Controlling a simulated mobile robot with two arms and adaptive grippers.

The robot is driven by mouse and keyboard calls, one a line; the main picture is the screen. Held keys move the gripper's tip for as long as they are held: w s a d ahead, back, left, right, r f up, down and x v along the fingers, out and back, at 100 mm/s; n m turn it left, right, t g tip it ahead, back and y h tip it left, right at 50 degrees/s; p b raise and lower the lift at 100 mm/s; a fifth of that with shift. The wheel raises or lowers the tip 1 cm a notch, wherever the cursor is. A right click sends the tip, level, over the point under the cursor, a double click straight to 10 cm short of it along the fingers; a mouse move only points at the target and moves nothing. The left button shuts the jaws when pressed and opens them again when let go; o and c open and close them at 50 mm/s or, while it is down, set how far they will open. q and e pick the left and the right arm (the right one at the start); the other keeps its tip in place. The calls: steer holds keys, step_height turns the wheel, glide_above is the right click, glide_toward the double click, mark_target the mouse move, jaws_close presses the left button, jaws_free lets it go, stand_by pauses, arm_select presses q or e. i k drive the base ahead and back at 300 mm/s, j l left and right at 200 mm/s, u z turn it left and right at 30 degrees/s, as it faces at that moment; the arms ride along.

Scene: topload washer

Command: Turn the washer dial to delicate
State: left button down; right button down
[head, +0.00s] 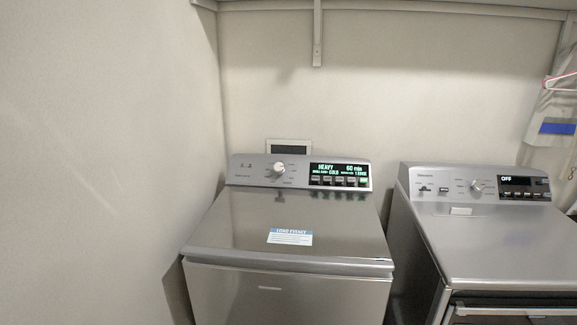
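The topload washer (240,226) stands in the middle of the head view with its lid closed. Its round light dial (279,168) sits on the back control panel, left of the lit display (339,170). The display reads HEAVY and 60 min in green. The labels around the dial are too small to read. Neither of my grippers shows in the head view.
A second machine (490,238) stands to the right with its own dial (476,186) and a display reading OFF. A wall is close on the left. A shelf (400,9) runs above. The space over the washer lid is clear.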

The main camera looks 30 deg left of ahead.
mark_target(279, 167)
steer(key=u, duration=1.05)
steer(key=i+j+z, duration=0.25)
steer(key=i+j, duration=0.15)
steer(key=i, duration=0.15)
steer(key=i+j+z, duration=0.3)
steer(key=i+j, duration=0.2)
